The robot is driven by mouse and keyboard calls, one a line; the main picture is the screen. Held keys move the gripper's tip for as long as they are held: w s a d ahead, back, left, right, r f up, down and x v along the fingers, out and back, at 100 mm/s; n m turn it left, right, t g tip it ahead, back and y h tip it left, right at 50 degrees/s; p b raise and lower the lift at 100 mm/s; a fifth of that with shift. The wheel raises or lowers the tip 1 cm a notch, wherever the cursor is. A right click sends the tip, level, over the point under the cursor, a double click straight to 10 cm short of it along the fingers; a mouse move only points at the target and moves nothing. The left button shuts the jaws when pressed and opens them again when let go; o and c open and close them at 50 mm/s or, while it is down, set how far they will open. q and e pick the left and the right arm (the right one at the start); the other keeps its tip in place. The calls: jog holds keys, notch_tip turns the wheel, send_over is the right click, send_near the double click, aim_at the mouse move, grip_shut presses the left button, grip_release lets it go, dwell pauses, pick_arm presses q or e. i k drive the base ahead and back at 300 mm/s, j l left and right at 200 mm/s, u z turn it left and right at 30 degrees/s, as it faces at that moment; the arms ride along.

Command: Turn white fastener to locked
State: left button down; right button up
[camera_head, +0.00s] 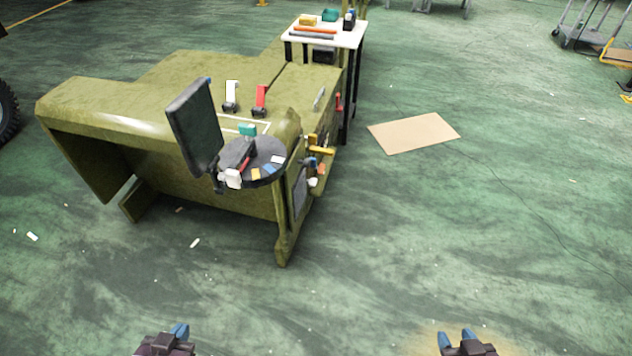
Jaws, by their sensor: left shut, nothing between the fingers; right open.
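A white fastener (232,92) with a dark base stands upright on top of the olive-green chassis frame (120,98). A similar red fastener (261,97) stands just to its right. Which position the white one is turned to cannot be told at this size. My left gripper (181,331) is at the bottom edge, left of centre, shut and empty. My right gripper (456,338) is at the bottom edge, right of centre, with its blue fingers apart and nothing between them. Both are low in the picture, well apart from the chassis and the fasteners.
A round dark tray (268,152) with small parts and an upright dark panel (193,125) stand before the fasteners. Colored handles (321,150) stick out at the chassis's right end. A white-topped table (335,34) stands behind. Cardboard (413,133) lies on open green floor.

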aim_at(311, 183)
jog(key=i+l, duration=0.55)
jog(key=i+l+u, duration=0.45)
jog(key=l, duration=0.3)
jog(key=u, duration=0.8)
